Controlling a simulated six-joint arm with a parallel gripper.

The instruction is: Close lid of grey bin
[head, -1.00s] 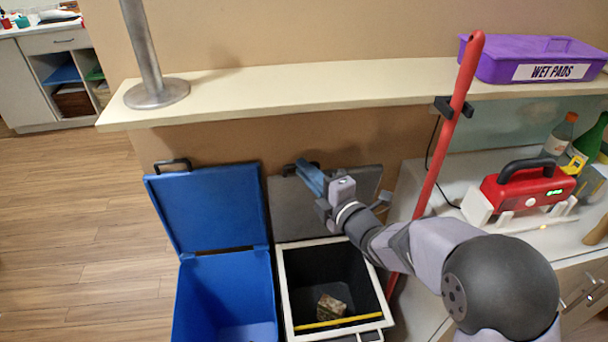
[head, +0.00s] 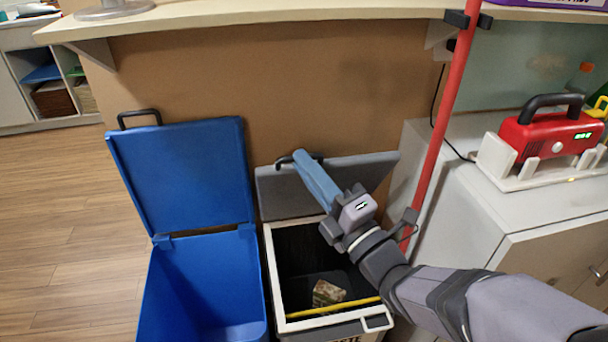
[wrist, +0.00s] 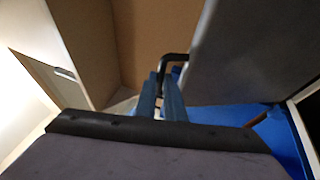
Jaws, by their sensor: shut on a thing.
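The grey bin (head: 268,262) stands below the shelf with its top open; a brownish block and a yellow strip show inside. Its grey lid (head: 275,200) is raised at the back, hinge side down. The lid also shows in the wrist view (wrist: 245,50). My gripper (head: 304,162) is at the lid's upper edge, its blue fingers shut on the black lid handle (head: 283,162). In the wrist view the handle (wrist: 177,58) lies at the fingertips (wrist: 168,85). My fingers and wrist hide part of the lid.
A blue bin (head: 200,285) with its lid up stands close on the left. A red pole (head: 440,140) and a white cabinet (head: 480,215) with a red device (head: 550,132) are on the right. The shelf (head: 260,22) runs above, against the wall.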

